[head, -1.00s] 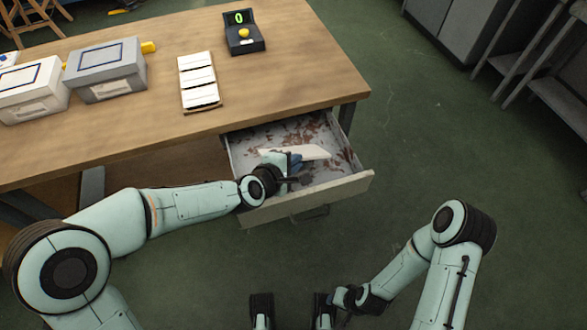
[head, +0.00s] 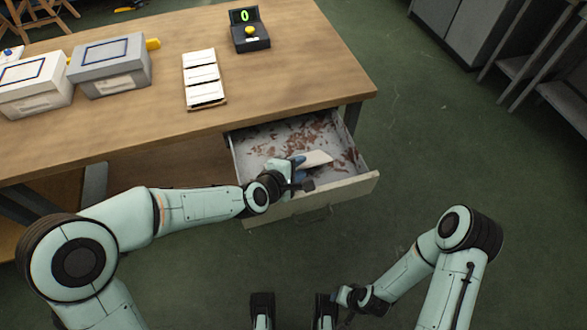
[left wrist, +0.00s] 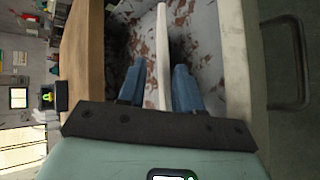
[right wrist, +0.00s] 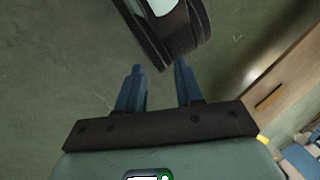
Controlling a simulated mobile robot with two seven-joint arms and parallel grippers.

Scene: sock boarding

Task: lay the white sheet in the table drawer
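The white sheet (head: 318,158) is inside the pulled-out table drawer (head: 350,187), over its stained bottom. Its near part is hidden by my left gripper in the head view. My left gripper (head: 302,170) reaches into the drawer over the front panel. In the left wrist view the sheet (left wrist: 163,60) appears as a narrow strip between the two blue fingers (left wrist: 159,88). The fingers stand apart, with a gap on the left side of the strip. Whether the sheet rests flat on the bottom is unclear. My right gripper (right wrist: 160,85) is open and empty, above the floor.
The wooden table (head: 300,60) carries a small black device (head: 250,38) with a green digit, a white panelled board (head: 203,78), a grey box (head: 110,68) and a white box (head: 35,85). Green floor is clear right of the drawer.

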